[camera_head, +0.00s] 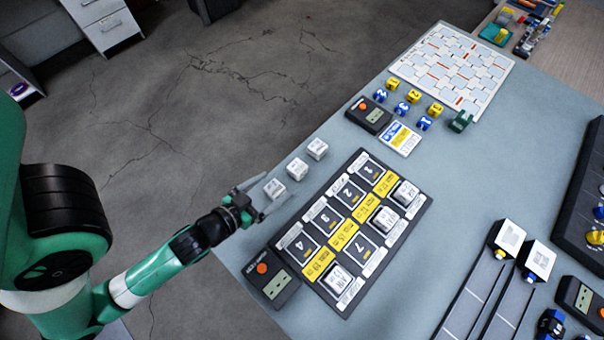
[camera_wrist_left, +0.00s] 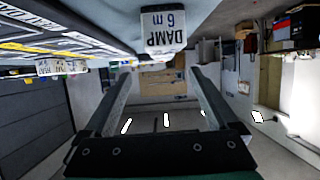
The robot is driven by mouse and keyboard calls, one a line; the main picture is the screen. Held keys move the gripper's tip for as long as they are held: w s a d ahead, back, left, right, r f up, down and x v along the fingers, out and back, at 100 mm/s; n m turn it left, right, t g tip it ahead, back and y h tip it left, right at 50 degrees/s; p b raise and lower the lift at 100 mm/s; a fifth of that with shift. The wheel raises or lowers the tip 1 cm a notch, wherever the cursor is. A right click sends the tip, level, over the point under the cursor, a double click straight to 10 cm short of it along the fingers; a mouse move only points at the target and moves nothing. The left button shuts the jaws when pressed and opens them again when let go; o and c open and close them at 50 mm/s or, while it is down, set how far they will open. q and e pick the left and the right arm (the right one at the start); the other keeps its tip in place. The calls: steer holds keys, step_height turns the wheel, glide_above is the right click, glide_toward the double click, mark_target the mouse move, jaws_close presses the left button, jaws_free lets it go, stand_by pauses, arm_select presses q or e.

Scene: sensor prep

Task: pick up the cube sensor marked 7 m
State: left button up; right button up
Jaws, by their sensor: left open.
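Three loose white cube sensors, a near one (camera_head: 274,188), a middle one (camera_head: 297,168) and a far one (camera_head: 317,148), stand in a row left of the black numbered board. Their labels are too small to read in the head view. My left gripper (camera_head: 262,198) is open and empty, its fingers close to the near cube. In the left wrist view a cube reading "DAMP 6 m" (camera_wrist_left: 163,28) sits just past and above the fingertips (camera_wrist_left: 154,72) in the picture, not between them. I cannot read "7 m" on any cube. My right gripper is not in view.
The black board (camera_head: 345,225) has numbered slots, three holding white cubes. A meter with an orange button (camera_head: 272,279) lies at its lower left corner. Another meter (camera_head: 369,114), small blue and yellow cubes and a patterned sheet (camera_head: 453,68) lie farther back. The table's left edge is near the gripper.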

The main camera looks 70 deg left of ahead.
mark_target(298, 165)
arm_select(q)
steer(key=shift+w+a, duration=0.15)
steer(key=shift+w, duration=0.1)
steer(key=b+x, duration=0.1)
steer(key=x, duration=0.5)
steer(key=shift+w+a, duration=0.15)
steer(key=shift+w, duration=0.05)
steer(key=b+x, duration=0.1)
steer(key=x, duration=0.1)
steer(key=b+x, duration=0.1)
steer(key=x, duration=0.1)
steer(key=shift+w+a, duration=0.15)
steer(key=shift+a, duration=0.2)
steer(key=shift+w+a+f, duration=0.1)
steer(key=shift+w+a, duration=0.05)
steer(key=shift+w, duration=0.15)
steer(key=c, duration=1.5)
steer(key=shift+o, duration=0.2)
